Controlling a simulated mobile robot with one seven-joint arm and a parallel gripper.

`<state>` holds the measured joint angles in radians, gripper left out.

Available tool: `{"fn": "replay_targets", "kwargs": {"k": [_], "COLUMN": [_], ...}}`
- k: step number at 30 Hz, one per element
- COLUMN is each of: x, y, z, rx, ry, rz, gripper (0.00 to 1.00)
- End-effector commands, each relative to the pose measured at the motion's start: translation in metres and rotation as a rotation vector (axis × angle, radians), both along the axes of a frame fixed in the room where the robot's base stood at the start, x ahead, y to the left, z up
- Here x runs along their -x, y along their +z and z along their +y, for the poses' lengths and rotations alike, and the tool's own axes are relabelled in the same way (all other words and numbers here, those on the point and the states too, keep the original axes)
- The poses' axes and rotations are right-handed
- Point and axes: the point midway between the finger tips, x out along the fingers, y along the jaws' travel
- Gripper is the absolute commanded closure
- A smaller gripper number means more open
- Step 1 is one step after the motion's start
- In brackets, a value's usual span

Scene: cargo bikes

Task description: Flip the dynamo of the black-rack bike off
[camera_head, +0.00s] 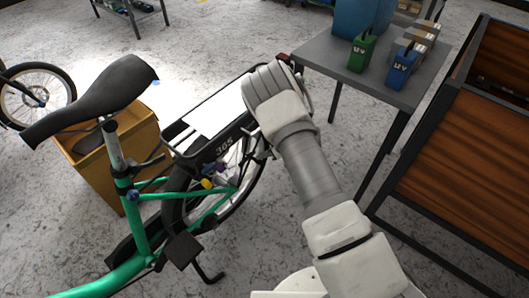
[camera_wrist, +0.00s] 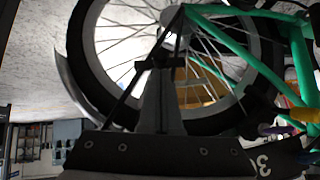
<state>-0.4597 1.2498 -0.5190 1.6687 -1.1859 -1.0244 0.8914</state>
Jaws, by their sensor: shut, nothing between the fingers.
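The green bike (camera_head: 100,282) has a black rack (camera_head: 219,143) marked 365 over its rear wheel. Small yellow (camera_head: 207,183) and purple (camera_head: 222,180) parts sit by that wheel; they look like the dynamo area, but its lever position is unclear. In the wrist view, a purple part (camera_wrist: 268,130) and a yellow part (camera_wrist: 304,115) show at the lower right. My gripper (camera_wrist: 160,66) is shut and empty, in front of the wheel, with the purple and yellow parts to its right. In the head view my arm hides the gripper, beside the rack's rear end.
A wooden box (camera_head: 84,168) stands behind the bike. A grey table (camera_head: 325,58) bears green (camera_head: 361,52) and blue (camera_head: 401,70) 12 V batteries. A wood-panelled cargo box (camera_head: 455,160) takes up the right side. Bare floor shows between it and the bike.

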Motion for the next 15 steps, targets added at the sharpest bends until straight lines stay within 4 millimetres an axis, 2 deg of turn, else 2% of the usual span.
{"fn": "replay_targets", "kwargs": {"k": [15], "x": [0.0027], "y": [-0.0046], "z": [-0.0018], "rx": [-0.027], "ry": [-0.016], "rz": [-0.014], "gripper": [1.0]}}
